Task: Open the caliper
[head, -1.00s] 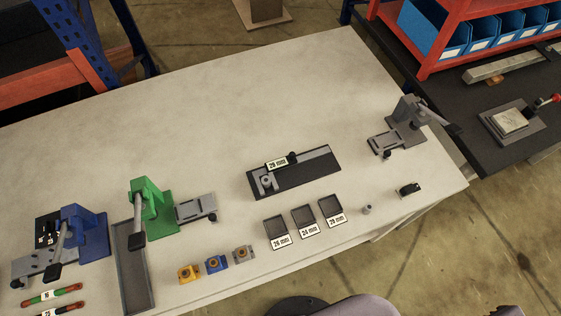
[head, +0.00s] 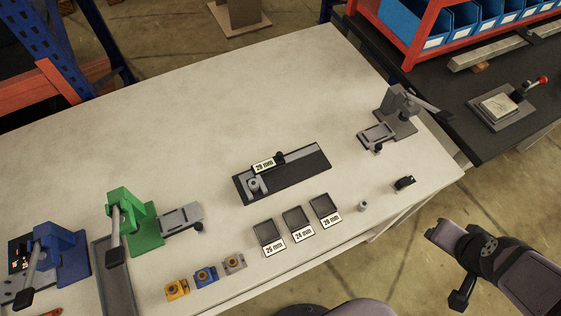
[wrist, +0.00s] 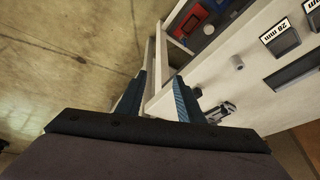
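The caliper (head: 305,168) lies on the pale workbench in the head view. It is a dark rectangular plate with a grey bar, a "28 mm" label (head: 264,166), a round grey post (head: 254,186) at its left and a black knob (head: 280,157). I cannot tell how far its jaws are apart. My gripper (wrist: 160,98) is open and empty in the wrist view, over the bench's front edge and floor, well away from the caliper. In the head view my arm shows at the lower right; its fingertips cannot be made out.
Labelled trays (head: 310,204) lie in front of the caliper, with a small grey cylinder (head: 363,206) and a black item (head: 405,183) to the right. Grey (head: 395,115) and green (head: 135,220) presses stand either side.

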